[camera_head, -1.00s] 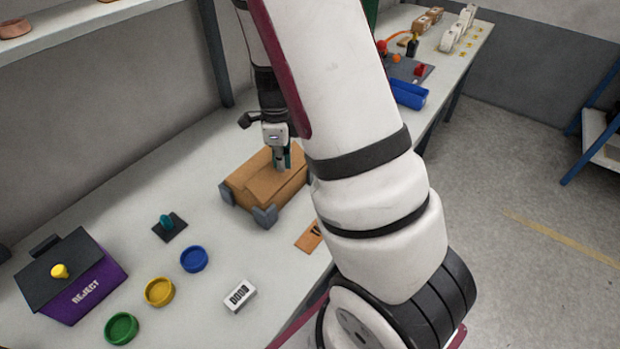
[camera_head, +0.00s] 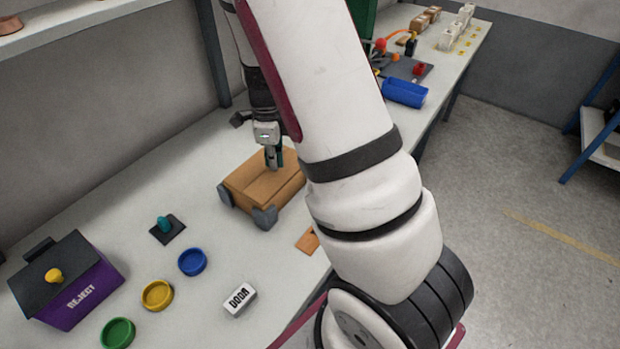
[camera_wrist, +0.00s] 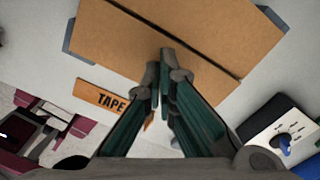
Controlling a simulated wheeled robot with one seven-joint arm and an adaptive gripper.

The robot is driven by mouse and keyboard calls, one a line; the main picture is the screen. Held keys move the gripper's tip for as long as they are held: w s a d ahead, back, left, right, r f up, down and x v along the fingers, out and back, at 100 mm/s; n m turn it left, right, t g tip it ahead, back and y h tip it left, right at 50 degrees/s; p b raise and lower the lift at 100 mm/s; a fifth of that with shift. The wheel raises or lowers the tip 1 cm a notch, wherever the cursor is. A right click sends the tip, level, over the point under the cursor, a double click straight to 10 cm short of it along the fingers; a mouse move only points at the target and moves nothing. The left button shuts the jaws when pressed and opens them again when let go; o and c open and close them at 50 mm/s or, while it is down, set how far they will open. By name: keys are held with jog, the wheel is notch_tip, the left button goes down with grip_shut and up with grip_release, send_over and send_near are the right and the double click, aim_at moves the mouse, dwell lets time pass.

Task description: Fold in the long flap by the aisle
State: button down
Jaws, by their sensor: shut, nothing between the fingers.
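The brown cardboard box (camera_head: 250,191) sits on the white bench between grey corner blocks (camera_head: 265,217). In the wrist view the top of the box (camera_wrist: 200,30) shows two broad cardboard panels lying nearly flat, with a dark seam running diagonally between them. I cannot tell for certain how far down the aisle-side flap lies. My gripper (camera_head: 273,163) is shut and empty, pointing down above the box. In the wrist view its fingertips (camera_wrist: 166,72) are together over the box's near edge; contact with the cardboard cannot be told.
An orange TAPE label (camera_wrist: 100,98) lies on the bench beside the box. Blue (camera_head: 192,262), yellow (camera_head: 157,295) and green (camera_head: 117,333) round dishes, a white counter block (camera_head: 239,300) and a purple REJECT bin (camera_head: 85,293) stand nearer. A blue bin (camera_head: 404,93) is beyond.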

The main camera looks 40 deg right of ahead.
aim_at(275, 173)
jog(key=shift+f, duration=0.45)
jog(key=shift+f+b, duration=0.3)
jog(key=shift+b, duration=0.05)
jog(key=shift+f, duration=0.4)
jog(key=shift+s+r+p, duration=0.1)
jog(key=shift+r+p, duration=0.65)
jog(key=shift+r, duration=0.65)
notch_tip(275, 173, up, 7)
jog(key=p, duration=0.3)
jog(key=shift+r+p, duration=0.2)
jog(key=shift+p, duration=0.1)
